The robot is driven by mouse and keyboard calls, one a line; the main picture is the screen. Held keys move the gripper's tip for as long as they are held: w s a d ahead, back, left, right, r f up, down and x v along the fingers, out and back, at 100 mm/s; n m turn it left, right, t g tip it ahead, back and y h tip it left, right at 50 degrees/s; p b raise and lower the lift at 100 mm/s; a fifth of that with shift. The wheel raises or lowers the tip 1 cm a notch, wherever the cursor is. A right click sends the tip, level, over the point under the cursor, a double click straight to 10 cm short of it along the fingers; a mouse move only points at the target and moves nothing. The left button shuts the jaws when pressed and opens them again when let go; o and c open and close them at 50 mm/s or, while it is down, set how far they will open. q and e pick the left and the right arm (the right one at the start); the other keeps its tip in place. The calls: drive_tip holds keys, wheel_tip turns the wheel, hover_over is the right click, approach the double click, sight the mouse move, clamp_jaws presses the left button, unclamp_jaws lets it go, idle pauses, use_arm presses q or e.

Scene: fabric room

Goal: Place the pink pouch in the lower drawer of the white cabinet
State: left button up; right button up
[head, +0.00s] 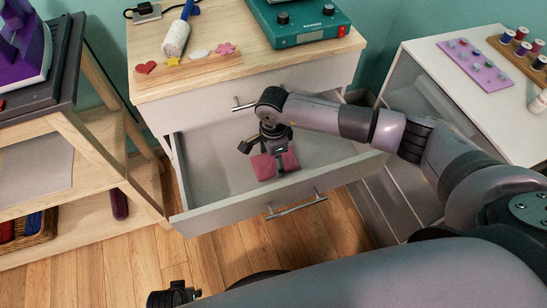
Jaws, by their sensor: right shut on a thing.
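The pink pouch (262,167) is inside the open lower drawer (208,174) of the white cabinet (190,107), near its front wall. My right gripper (278,165) reaches down into the drawer from above and is shut on the pouch. Its fingers cover the middle of the pouch. I cannot tell whether the pouch touches the drawer floor. The rest of the drawer floor that shows is bare. The upper drawer (208,108) is shut.
The cabinet's wooden top (235,62) holds a teal device (300,22), a lint roller (177,37) and a board of small shapes (190,70). A wooden shelf (100,140) stands at left. A white unit (425,60) with spools stands at right.

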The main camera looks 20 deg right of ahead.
sight(273, 162)
drive_tip(key=shift+f, duration=0.15)
drive_tip(key=o, duration=1.1)
use_arm(q)
drive_tip(key=shift+w+r, duration=0.2)
drive_tip(key=shift+r, duration=0.05)
drive_tip(key=shift+s, duration=0.1)
use_arm(e)
drive_tip(key=shift+r, duration=0.2)
use_arm(q)
drive_tip(key=s+f, duration=0.1)
drive_tip(key=s+f+p, duration=0.1)
drive_tip(key=f, duration=0.1)
drive_tip(key=shift+s+a+f, duration=0.2)
drive_tip(key=shift+s+f, duration=0.1)
use_arm(e)
wheel_tip(273, 162, up, 12)
